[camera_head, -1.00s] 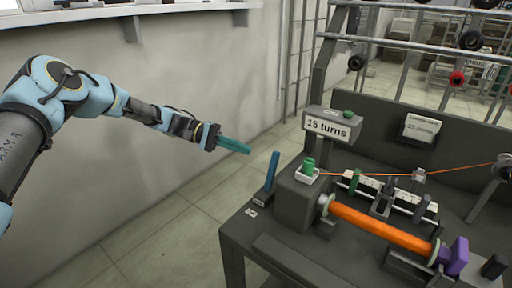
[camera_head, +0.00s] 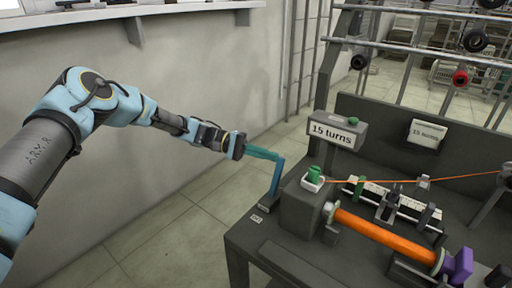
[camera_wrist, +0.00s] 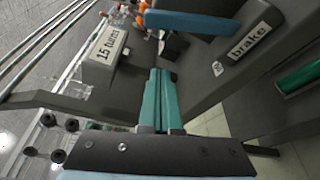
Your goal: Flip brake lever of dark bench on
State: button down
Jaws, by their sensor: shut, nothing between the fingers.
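The dark bench (camera_head: 245,243) stands at the right in the head view. Its blue brake lever (camera_head: 276,178) rises from the bench's left end, leaning slightly right at the top. In the wrist view the lever (camera_wrist: 195,23) crosses the top, beside a "brake" label (camera_wrist: 250,41). My gripper (camera_head: 279,157) has long teal fingers, closed together and empty. In the head view their tips overlap the lever's upper end. In the wrist view the fingers (camera_wrist: 160,75) end short of the lever in the picture; I cannot tell whether they touch it.
A "15 turns" sign box (camera_head: 337,131) stands behind the lever. A grey housing with a green knob (camera_head: 314,174), an orange roller (camera_head: 385,234) and an orange thread (camera_head: 440,180) lie to its right. A rail rack with dark spools stands behind. The floor left of the bench is clear.

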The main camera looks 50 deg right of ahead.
aim_at(281, 158)
jog(key=x, duration=0.2)
jog(key=p+x, duration=0.1)
jog(key=shift+s+r, duration=0.1)
jog(key=shift+s, duration=0.35)
jog(key=a+p, duration=0.1)
jog(key=a+r+p, duration=0.1)
jog(key=a, duration=0.1)
jog(key=shift+a, duration=0.3)
jog(key=shift+w+a+r+m+b, duration=0.15)
jog(key=shift+a+m+b, duration=0.3)
jog(key=shift+m+b, duration=0.25)
jog(key=a+m+g+b, duration=0.1)
jog(key=m+b, duration=0.1)
jog(key=b, duration=0.1)
jog(key=a+m+b, duration=0.2)
jog(key=b, duration=0.2)
jog(key=a+m+g+b, duration=0.1)
jog(key=a+m+b, duration=0.1)
jog(key=b, duration=0.1)
jog(key=shift+a+r+m+g+h, duration=0.15)
jog(key=shift+r+m+g+h, duration=0.15)
jog(key=shift+r+m, duration=0.1)
